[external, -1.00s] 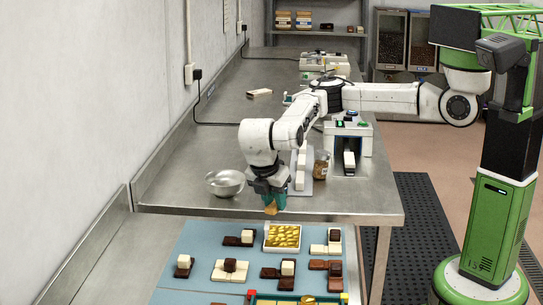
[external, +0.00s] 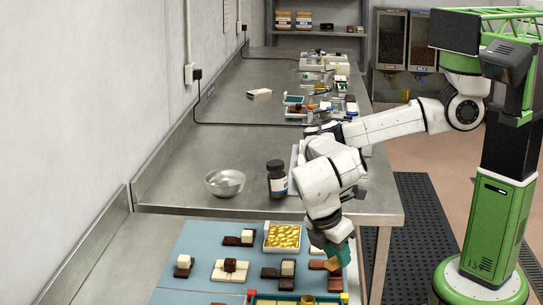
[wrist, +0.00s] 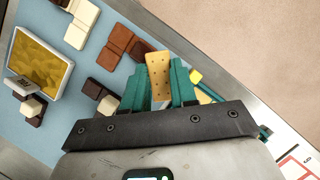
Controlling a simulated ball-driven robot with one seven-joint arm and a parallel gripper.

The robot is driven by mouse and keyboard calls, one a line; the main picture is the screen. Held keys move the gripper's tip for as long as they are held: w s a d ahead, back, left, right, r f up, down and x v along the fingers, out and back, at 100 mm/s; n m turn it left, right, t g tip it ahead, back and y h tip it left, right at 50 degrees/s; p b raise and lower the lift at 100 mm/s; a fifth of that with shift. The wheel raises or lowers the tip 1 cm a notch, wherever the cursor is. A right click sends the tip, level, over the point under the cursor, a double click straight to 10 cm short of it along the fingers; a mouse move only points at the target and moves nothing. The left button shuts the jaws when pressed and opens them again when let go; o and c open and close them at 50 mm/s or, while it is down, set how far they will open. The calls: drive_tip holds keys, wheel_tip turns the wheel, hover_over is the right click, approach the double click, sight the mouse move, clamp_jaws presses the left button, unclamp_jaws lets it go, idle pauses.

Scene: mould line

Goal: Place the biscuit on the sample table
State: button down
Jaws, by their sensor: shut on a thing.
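My gripper (external: 337,258) has teal fingers and hangs over the right side of the blue-topped table (external: 198,240). It is shut on the biscuit (wrist: 158,72), a pale yellow, dotted rectangle held between the fingers (wrist: 158,90) in the wrist view. In the external view the biscuit is mostly hidden by the gripper. Chocolate pieces lie close by on the blue surface. I cannot tell whether the biscuit touches the table.
A white tray of yellow pieces (external: 283,237) and several dark and white chocolate pieces crowd the blue surface. A metal bowl (external: 225,182) and dark bottle (external: 277,180) stand on the steel bench (external: 180,165). A green-rimmed tray lies at the front.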

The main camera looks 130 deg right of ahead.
drive_tip(key=w+a+r+m+t+y+p, duration=0.1)
drive_tip(key=w+a+r+m+y+p, duration=0.15)
drive_tip(key=w+m, duration=0.3)
drive_tip(key=w+a+r+m+y+p, duration=0.1)
drive_tip(key=w+a+r+m+p, duration=0.1)
drive_tip(key=w+a+m+p, duration=0.35)
drive_tip(key=w+f+m+t, duration=0.1)
drive_tip(key=w+m, duration=0.1)
drive_tip(key=w+f+m+t+p, duration=0.1)
drive_tip(key=w+m, duration=0.1)
drive_tip(key=w, duration=0.1)
drive_tip(key=w+f+m+t+y, duration=0.1)
drive_tip(key=w+m, duration=0.1)
drive_tip(key=m, duration=0.1)
drive_tip(key=shift+w+a+f, duration=0.25)
drive_tip(key=shift+f, duration=0.15)
wheel_tip(320, 180, down, 6)
drive_tip(key=b, duration=0.8)
drive_tip(key=shift+f, duration=0.3)
drive_tip(key=c, duration=0.8)
unclamp_jaws()
